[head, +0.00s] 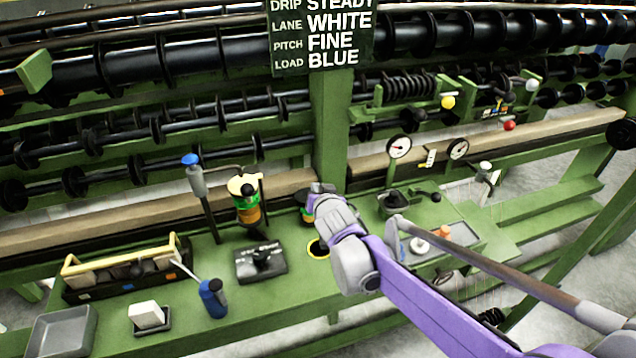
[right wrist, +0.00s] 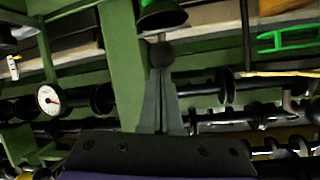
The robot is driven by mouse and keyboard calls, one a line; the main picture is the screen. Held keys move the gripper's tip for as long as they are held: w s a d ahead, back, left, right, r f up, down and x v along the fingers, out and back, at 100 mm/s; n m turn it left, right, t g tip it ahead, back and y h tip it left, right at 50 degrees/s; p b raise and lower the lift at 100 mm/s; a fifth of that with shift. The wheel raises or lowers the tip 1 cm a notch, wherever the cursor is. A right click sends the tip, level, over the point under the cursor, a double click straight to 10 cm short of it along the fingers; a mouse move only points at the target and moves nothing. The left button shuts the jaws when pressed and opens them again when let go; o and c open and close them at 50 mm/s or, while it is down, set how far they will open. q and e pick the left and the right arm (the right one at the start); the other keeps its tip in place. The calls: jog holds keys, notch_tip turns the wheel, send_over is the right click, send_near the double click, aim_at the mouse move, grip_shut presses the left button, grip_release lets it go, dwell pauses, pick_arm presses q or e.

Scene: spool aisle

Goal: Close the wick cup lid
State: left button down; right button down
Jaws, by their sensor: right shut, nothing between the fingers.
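My right gripper (head: 320,188) is above the green bench in the head view, in front of the central green post. In the right wrist view its two grey fingers (right wrist: 163,95) are together with nothing between them. A dark round knob (right wrist: 162,54) is at or just beyond the fingertips; I cannot tell if they touch. In the head view a dark cup (head: 304,212) with a coloured band is partly hidden behind my gripper. I cannot tell for sure which part is the lid. My left gripper is not seen.
A grey tray (head: 440,243) is at the right. A sign (head: 322,40) hangs above.

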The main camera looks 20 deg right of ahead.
jog(key=s+f, duration=0.1)
jog(key=f, duration=0.1)
jog(key=shift+s+f, duration=0.35)
jog(key=shift+r, duration=0.1)
jog(key=r+p+v, duration=0.1)
jog(key=p+v, duration=0.2)
jog(key=v, duration=0.6)
jog(key=shift+d+r, duration=0.35)
jog(key=shift+d, duration=0.25)
jog(key=s+f+n+g+p, duration=0.2)
jog(key=s+g+p, duration=0.1)
jog(key=s, duration=0.9)
jog(key=s+f+n+g+y+p, duration=0.1)
jog(key=s+g, duration=0.4)
jog(key=s, duration=0.6)
jog(key=shift+s+f+n+p, duration=0.4)
jog(key=shift+f+p, duration=0.4)
jog(key=shift+p, duration=0.15)
